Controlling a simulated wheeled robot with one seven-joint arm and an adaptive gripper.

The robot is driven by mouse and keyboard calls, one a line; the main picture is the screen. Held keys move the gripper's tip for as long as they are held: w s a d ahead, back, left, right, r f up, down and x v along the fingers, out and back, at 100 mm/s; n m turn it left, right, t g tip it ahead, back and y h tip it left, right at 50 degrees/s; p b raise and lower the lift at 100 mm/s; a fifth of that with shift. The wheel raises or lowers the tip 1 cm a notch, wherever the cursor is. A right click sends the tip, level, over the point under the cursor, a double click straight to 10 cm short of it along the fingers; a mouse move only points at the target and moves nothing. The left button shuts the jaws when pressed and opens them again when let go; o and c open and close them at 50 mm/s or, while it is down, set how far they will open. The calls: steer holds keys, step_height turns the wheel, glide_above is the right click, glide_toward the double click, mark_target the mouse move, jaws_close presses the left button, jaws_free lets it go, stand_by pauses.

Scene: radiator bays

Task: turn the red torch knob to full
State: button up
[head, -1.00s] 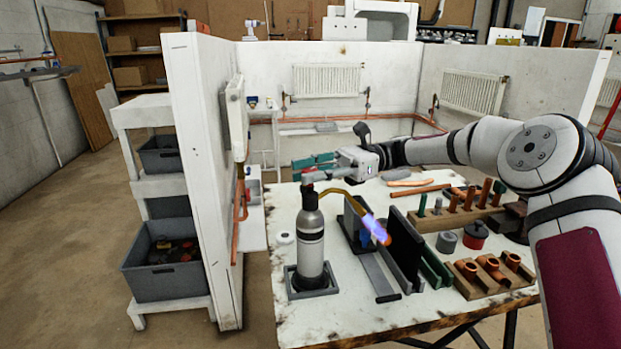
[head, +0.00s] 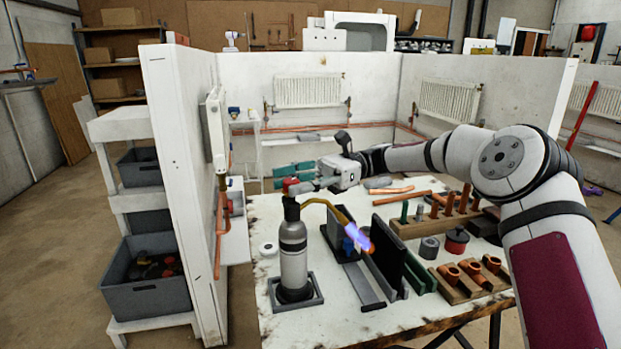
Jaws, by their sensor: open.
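The torch is a silver canister (head: 293,255) with a black neck, upright in a square grey holder on the workbench. Its red knob (head: 290,185) is at the top. A brass tube (head: 325,206) curves right from the neck, with a blue-violet flame (head: 356,238) at its tip, pointing down and right. My gripper (head: 294,178) is open at the knob's height, reaching in from the right. Its green-padded finger is behind the knob and a grey finger is at the knob's right side. I cannot tell whether either finger touches the knob.
The workbench (head: 262,208) holds a dark upright plate (head: 390,253), wooden blocks with copper fittings (head: 470,275), and tins (head: 456,240) right of the torch. A white partition (head: 178,180) and a shelf with grey bins (head: 148,275) stand at left.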

steer(key=v, duration=1.1)
steer(key=shift+d, duration=0.15)
steer(key=shift+w, duration=0.1)
steer(key=s+a+r+n+t+h+p, duration=0.2)
steer(key=s+a+r+h, duration=0.15)
steer(key=s, duration=0.35)
steer(key=s+a+r+n+t+h+p, duration=0.1)
steer(key=s+a+r+t+h+p, duration=0.2)
steer(key=s, duration=0.5)
steer(key=s+d+n+t+h+p, duration=0.3)
steer(key=s+d, duration=0.7)
steer(key=s, duration=0.4)
steer(key=s+d+n+t+h+p, duration=0.3)
steer(key=s+d+n+t+h, duration=0.2)
steer(key=s+d, duration=0.6)
steer(key=s+t, duration=0.1)
steer(key=s, duration=0.3)
steer(key=shift+s+d, duration=0.2)
steer(key=shift+s, duration=0.1)
